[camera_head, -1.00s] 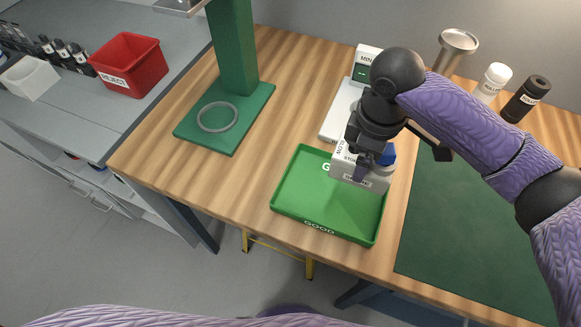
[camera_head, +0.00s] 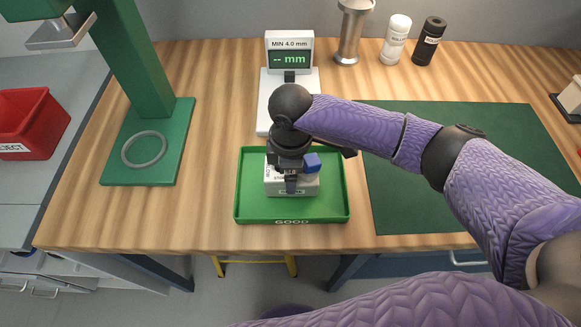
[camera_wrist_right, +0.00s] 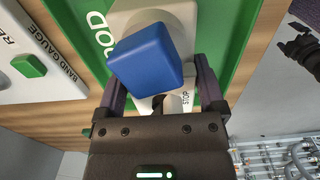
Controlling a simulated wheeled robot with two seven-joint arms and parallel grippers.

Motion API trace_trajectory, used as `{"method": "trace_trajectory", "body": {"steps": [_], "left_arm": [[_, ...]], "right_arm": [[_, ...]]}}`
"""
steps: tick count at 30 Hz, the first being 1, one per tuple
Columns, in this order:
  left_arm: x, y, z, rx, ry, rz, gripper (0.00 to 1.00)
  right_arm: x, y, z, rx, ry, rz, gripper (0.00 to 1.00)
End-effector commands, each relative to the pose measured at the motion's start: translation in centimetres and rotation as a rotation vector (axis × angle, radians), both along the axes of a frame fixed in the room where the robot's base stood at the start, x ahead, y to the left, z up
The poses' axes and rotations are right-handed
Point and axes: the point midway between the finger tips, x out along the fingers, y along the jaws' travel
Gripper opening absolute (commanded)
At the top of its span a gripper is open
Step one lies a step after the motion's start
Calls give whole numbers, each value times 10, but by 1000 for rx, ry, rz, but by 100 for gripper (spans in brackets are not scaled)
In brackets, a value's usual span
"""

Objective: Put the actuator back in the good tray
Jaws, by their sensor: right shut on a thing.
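The actuator (camera_head: 303,186) is a pale grey box with printed labels and a blue knob (camera_head: 312,162). The green tray marked GOOD (camera_head: 251,212) lies near the table's front edge. My right gripper (camera_head: 290,178) is shut on the actuator, inside the tray's outline in the head view. I cannot tell whether its base touches the tray floor. In the right wrist view the blue knob (camera_wrist_right: 146,62) stands between the fingers and hides part of the body. A dark gripper, apparently my left (camera_wrist_right: 302,48), shows at that view's right edge, away from the actuator; its jaws are unclear.
A white band gauge with a display (camera_head: 290,58) stands behind the tray. A green stand (camera_head: 168,158) with a grey ring is to the left, a red reject bin (camera_head: 30,125) beyond. A green mat (camera_head: 450,170) lies right. Two bottles and a metal cup stand at the back.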

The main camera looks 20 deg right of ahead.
Motion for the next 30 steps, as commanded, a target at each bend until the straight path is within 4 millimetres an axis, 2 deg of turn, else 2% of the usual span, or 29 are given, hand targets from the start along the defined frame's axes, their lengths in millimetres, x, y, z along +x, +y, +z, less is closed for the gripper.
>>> {"method": "trace_trajectory", "body": {"steps": [3, 4, 6, 11, 14, 24, 27, 30], "left_arm": [[1, 4, 0, 7, -3, -2, 100], [1, 5, 0, 8, -2, -3, 100], [1, 5, 0, 8, -1, -2, 100], [-1, 5, 0, 9, 3, 0, 100], [-1, 5, 2, 8, 5, 1, 100], [-1, -1, 33, 1, 4, 4, 100], [-1, -2, 37, -2, 3, 5, 100], [-1, -3, 38, -2, 2, 6, 100]], "right_arm": [[0, 0, -1, 1, -1, 0, 0], [0, 0, -2, 1, 0, 0, 90], [0, 0, -2, 1, 0, 0, 100], [0, 0, -2, 1, 0, 0, 100], [0, 0, 5, 0, -1, -1, 100], [1, 1, 97, 3, -4, 0, 100], [1, 0, 113, 1, -2, 0, 100], [0, 1, 120, 2, -1, -1, 100]]}}
